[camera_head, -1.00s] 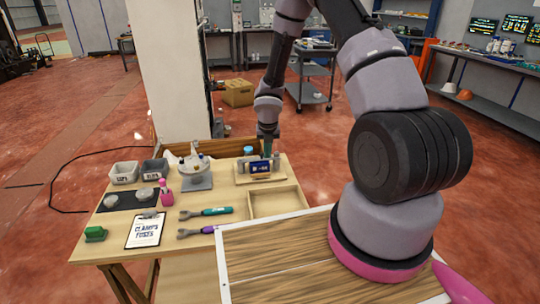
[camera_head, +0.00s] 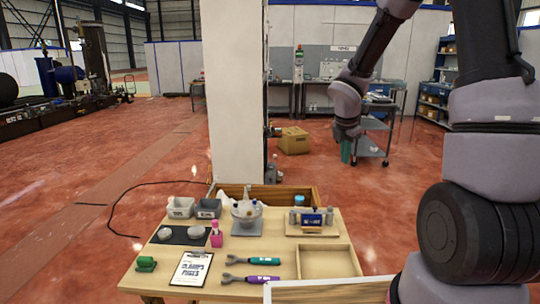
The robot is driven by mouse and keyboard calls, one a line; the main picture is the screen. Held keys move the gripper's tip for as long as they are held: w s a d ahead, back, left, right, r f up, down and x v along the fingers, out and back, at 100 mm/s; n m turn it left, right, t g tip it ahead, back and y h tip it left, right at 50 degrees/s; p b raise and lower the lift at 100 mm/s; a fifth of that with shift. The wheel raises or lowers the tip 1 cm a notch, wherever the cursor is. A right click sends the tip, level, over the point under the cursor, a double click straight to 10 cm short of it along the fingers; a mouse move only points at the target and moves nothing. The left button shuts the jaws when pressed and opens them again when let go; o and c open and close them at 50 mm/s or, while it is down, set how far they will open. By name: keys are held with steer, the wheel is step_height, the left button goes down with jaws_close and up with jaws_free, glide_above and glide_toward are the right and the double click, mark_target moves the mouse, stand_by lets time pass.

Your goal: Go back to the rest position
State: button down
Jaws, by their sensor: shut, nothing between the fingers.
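My gripper (camera_head: 346,153) hangs from my raised arm at the right of the picture. It is in the air beyond and above the table's back right corner, pointing down. Its teal fingertips are small in the view and look shut, with nothing seen held. The dispenser build (camera_head: 312,218), a tan base with a dark blue labelled box and small grey cylinders, stands on the table (camera_head: 343,228) at the back right, clear of my gripper.
A white pillar (camera_head: 236,95) stands behind. A grey cart (camera_head: 374,143) is beyond my gripper.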

steer(key=s+d+r+m+t, duration=0.2)
steer(key=s+r+m, duration=1)
steer(key=r+m, duration=0.35)
steer(key=s+a+r+m+t+y, duration=0.1)
steer(key=s+r+m+y, duration=0.1)
steer(key=s+m, duration=0.4)
steer(key=s+a+r+m+y, duration=0.2)
steer(key=s+r+m, duration=0.3)
steer(key=s+m, duration=0.1)
steer(key=shift+a+m+t, duration=0.3)
steer(key=shift+m+t, duration=0.1)
steer(key=shift+m, duration=0.05)
